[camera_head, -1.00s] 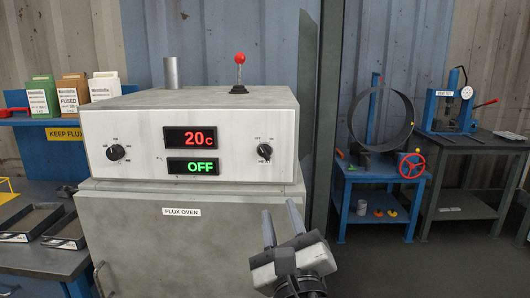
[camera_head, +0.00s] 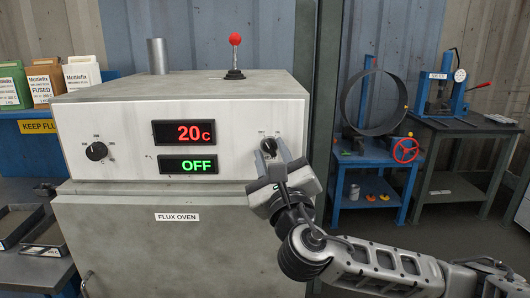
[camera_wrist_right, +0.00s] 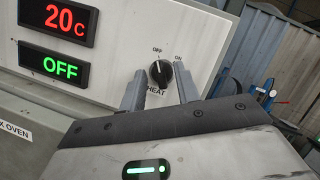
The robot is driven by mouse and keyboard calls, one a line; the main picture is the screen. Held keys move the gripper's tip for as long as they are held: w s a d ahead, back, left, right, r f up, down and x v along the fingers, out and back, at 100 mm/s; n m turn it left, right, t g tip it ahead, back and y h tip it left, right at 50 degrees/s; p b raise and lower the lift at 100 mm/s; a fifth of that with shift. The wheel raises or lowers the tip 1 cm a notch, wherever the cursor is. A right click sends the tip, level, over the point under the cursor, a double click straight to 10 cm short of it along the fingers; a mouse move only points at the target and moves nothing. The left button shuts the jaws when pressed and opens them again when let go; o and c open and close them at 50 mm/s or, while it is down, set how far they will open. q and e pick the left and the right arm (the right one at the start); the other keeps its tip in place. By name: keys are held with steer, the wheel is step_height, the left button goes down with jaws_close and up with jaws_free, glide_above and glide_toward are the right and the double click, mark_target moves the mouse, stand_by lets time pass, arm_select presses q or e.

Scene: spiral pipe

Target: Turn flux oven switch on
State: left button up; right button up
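The flux oven (camera_head: 230,110) has a pale front panel with a red "20c" display and a green "OFF" display (camera_head: 188,164). A small black heat switch (camera_head: 268,147) sits at the panel's right side; in the right wrist view the switch (camera_wrist_right: 160,73) is marked OFF and ON above and HEAT below, its pointer toward OFF. My right gripper (camera_head: 276,155) is at the switch. In the right wrist view its fingers (camera_wrist_right: 160,88) are apart, one on each side of the switch; whether they touch it cannot be told. My left gripper is not in view.
Another black knob (camera_head: 97,151) is at the panel's left. A red-topped lever (camera_head: 235,55) and a metal pipe (camera_head: 157,57) stand on the oven. A blue stand (camera_head: 372,170) with a large ring and red wheel is at the right, over open floor.

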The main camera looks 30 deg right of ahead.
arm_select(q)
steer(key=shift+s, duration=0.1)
arm_select(e)
steer(key=shift+c, duration=0.3)
jaws_close()
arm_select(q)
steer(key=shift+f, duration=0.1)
